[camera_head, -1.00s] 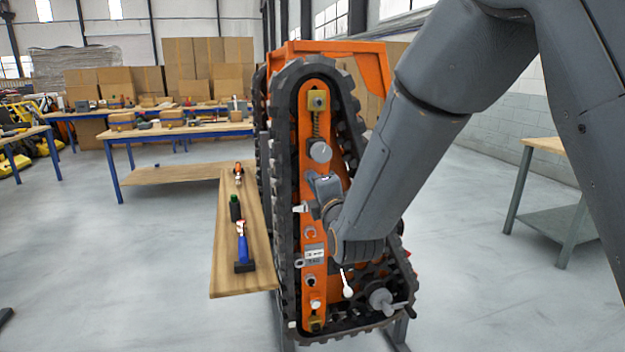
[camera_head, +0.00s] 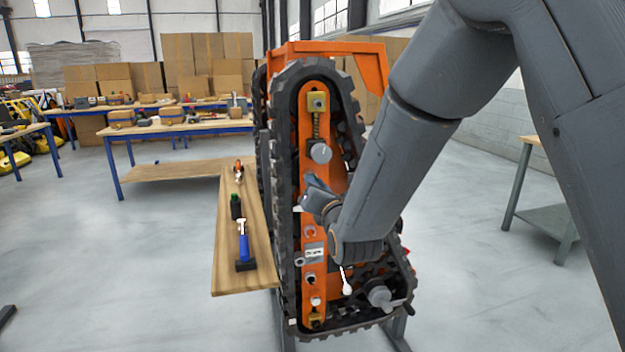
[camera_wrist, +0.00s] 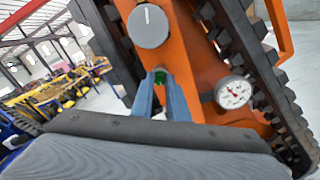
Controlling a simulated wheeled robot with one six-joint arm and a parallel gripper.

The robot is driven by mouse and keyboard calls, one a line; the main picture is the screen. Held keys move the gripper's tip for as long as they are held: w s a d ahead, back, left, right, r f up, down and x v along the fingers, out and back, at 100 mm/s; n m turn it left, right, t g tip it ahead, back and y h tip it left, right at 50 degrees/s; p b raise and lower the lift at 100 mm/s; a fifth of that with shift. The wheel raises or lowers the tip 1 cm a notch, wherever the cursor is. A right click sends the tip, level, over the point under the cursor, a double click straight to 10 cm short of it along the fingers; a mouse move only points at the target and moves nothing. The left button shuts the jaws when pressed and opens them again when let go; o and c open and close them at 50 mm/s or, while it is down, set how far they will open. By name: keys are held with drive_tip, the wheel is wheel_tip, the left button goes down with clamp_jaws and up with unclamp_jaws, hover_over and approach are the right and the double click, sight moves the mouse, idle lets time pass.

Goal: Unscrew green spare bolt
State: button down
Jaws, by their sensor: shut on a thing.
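The green spare bolt (camera_wrist: 161,77) shows in the wrist view as a small green piece between my fingertips, in front of the orange frame of the carrier. My gripper (camera_wrist: 160,80) is shut on it, with one finger at each side. In the head view my gripper (camera_head: 308,193) is at the middle of the upright orange plate (camera_head: 328,158), below a grey round knob (camera_head: 320,152). My gripper and forearm hide the bolt there. I cannot tell how far the bolt sits in its hole.
A black rubber track (camera_head: 284,190) runs around the orange plate. A gauge (camera_wrist: 232,92) is right of my gripper in the wrist view. A white-tipped lever (camera_head: 347,284) sticks out below my wrist.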

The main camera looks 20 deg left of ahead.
drive_tip(key=c, duration=1.9)
unclamp_jaws()
drive_tip(key=shift+o, duration=0.2)
drive_tip(key=m+b, duration=0.8)
drive_tip(key=m, duration=2.1)
drive_tip(key=shift+b, duration=0.35)
